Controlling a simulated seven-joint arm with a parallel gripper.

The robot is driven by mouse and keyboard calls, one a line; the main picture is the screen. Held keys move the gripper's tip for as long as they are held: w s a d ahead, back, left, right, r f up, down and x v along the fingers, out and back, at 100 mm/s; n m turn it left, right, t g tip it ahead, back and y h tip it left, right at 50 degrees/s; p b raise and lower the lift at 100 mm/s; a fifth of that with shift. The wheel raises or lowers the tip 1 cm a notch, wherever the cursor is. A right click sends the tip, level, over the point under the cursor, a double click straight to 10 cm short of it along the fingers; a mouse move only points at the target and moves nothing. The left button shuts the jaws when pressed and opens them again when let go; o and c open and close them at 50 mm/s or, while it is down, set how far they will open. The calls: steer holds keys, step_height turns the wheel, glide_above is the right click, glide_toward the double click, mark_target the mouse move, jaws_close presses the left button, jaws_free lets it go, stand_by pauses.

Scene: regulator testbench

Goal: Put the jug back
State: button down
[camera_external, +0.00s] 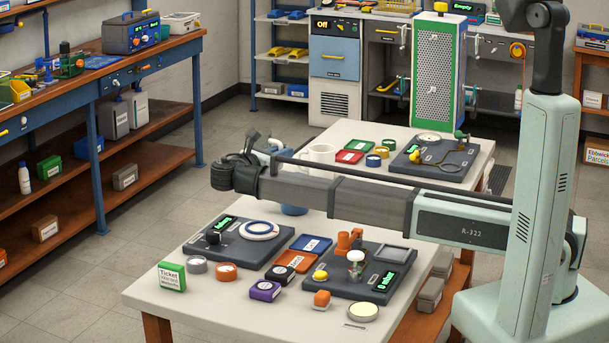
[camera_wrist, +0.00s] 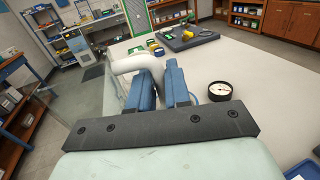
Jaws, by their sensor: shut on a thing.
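In the wrist view, my gripper's two blue fingers (camera_wrist: 159,82) are shut on a curved white part, which looks like the handle of the jug (camera_wrist: 138,62). I cannot tell from these views whether the jug's base touches the table.
A round gauge (camera_wrist: 220,91) lies right of my fingers. White tabletop around it is clear.

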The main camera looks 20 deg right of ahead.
steer(key=w+d+m+g+h, duration=0.15)
steer(key=w+d, duration=0.25)
steer(key=d, duration=0.6)
steer(key=s+d+m+g, duration=0.1)
steer(key=s+d+g, duration=0.1)
steer(key=d, duration=0.9)
steer(key=s+d+m+g, duration=0.2)
steer(key=s+d, duration=0.1)
steer(key=d, duration=0.7)
steer(key=shift+s+d+f+n+t, duration=0.6)
steer(key=shift+s+d+n+t, duration=0.4)
steer(key=shift+s+d, duration=1.1)
steer(key=shift+w+f, duration=0.1)
steer(key=shift+f, duration=4.4)
steer(key=shift+f, duration=0.15)
steer(key=c, duration=1.1)
jaws_free()
